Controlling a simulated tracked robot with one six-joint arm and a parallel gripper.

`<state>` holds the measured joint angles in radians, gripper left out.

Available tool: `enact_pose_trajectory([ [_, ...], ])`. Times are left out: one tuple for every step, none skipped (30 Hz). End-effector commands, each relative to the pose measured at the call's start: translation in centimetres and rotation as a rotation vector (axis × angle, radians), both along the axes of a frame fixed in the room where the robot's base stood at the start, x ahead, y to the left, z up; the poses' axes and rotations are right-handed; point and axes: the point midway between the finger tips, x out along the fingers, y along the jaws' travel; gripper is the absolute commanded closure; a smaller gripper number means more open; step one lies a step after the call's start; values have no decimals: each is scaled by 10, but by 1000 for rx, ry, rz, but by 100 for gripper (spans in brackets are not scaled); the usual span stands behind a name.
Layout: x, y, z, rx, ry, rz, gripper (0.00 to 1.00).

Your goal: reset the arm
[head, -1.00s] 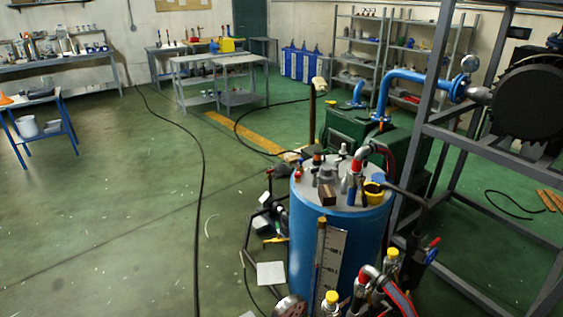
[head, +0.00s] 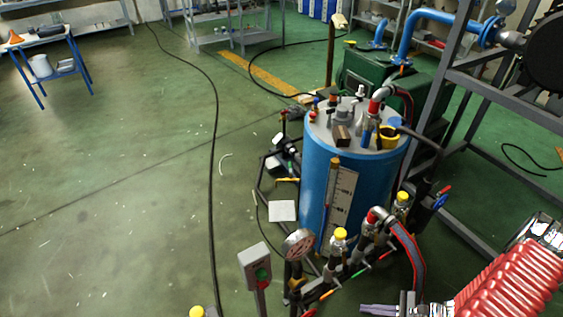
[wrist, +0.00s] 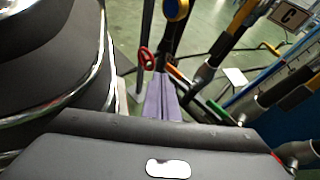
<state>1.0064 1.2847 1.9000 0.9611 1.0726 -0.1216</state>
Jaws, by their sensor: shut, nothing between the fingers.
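My gripper (head: 366,308) shows at the bottom edge of the head view, with its slim purple fingers pointing left. It is low in front of the blue tank (head: 318,200), beside the pipework at the tank's foot. In the wrist view the purple fingers (wrist: 161,98) lie together, shut and empty. A red ring-shaped handle (wrist: 147,60) shows just left of them there. Part of my arm fills the lower right corner of the head view.
A pressure gauge (head: 299,243), a grey switch box (head: 256,265) and yellow-capped valves (head: 340,235) crowd the area near the gripper. A grey metal frame (head: 478,80) stands at right. Open green floor (head: 120,200) lies at left, crossed by a black cable (head: 213,150).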

Motion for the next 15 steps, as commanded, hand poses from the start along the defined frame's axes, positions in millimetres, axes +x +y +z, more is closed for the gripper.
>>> enact_pose_trajectory([
  [1,-1,11,-21,-6,37,100],
  [1,-1,17,-34,-10,59,100],
  [1,-2,24,-49,-13,88,100],
  [1,-2,30,-60,-16,109,100],
  [1,-2,36,-72,-20,131,100],
  [1,-2,43,-87,-24,159,100],
  [1,-2,49,-99,-28,181,100],
  [1,-2,54,-110,-31,201,100],
  [1,-2,61,-128,-35,229,100],
  [1,-2,67,-140,-38,249,100],
  [0,-3,72,-153,-42,270,100],
  [1,-2,80,-170,-46,297,100],
  [1,-2,85,-183,-51,318,100],
  [1,-3,91,-195,-55,337,100],
  [0,-2,98,-212,-60,364,100],
])
